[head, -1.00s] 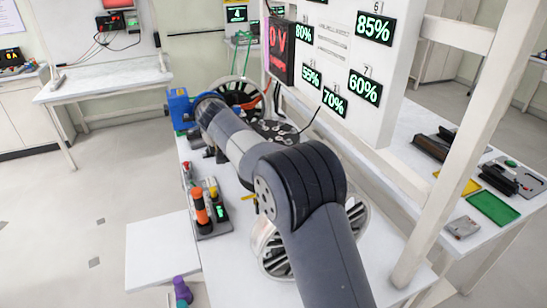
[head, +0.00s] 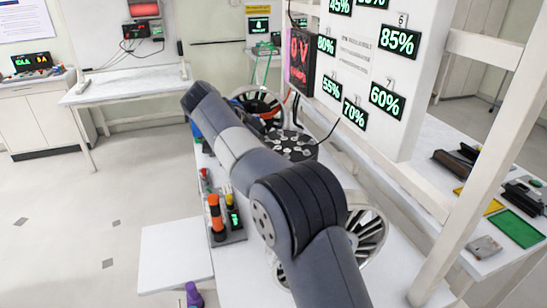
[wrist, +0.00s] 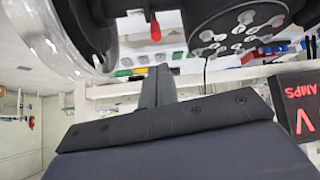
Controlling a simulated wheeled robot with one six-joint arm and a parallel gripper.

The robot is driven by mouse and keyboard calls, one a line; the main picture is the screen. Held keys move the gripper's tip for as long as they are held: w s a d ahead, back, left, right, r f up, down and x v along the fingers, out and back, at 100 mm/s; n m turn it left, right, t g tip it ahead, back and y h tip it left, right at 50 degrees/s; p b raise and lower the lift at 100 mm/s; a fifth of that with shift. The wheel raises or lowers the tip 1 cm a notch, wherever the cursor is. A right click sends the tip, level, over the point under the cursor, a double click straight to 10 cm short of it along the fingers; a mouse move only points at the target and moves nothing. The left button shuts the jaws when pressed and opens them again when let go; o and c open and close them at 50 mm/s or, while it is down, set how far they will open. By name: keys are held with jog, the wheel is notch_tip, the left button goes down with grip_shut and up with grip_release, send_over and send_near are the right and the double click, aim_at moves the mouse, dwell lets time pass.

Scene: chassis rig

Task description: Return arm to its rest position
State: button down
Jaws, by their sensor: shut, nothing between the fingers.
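My grey arm reaches from the bottom of the head view up and left over the white bench (head: 225,275). Its far joint is near the bench's far left end. My gripper is hidden behind the arm in the head view. In the wrist view my gripper (wrist: 158,84) shows as a dark bar with its narrow fingers together in the middle. It is shut and holds nothing. No object touches the fingers in that view.
A spoked wheel (head: 368,232) is beside my arm, and a dark disc with round holes (head: 290,146) lies beyond. An orange-and-black cylinder (head: 216,214) stands left of the arm. A white panel with percentage displays (head: 375,70) rises at right. Floor at left is clear.

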jog(key=shift+r, duration=0.15)
jog(key=x, duration=0.6)
jog(key=shift+f, duration=0.35)
jog(key=shift+w+d, duration=0.1)
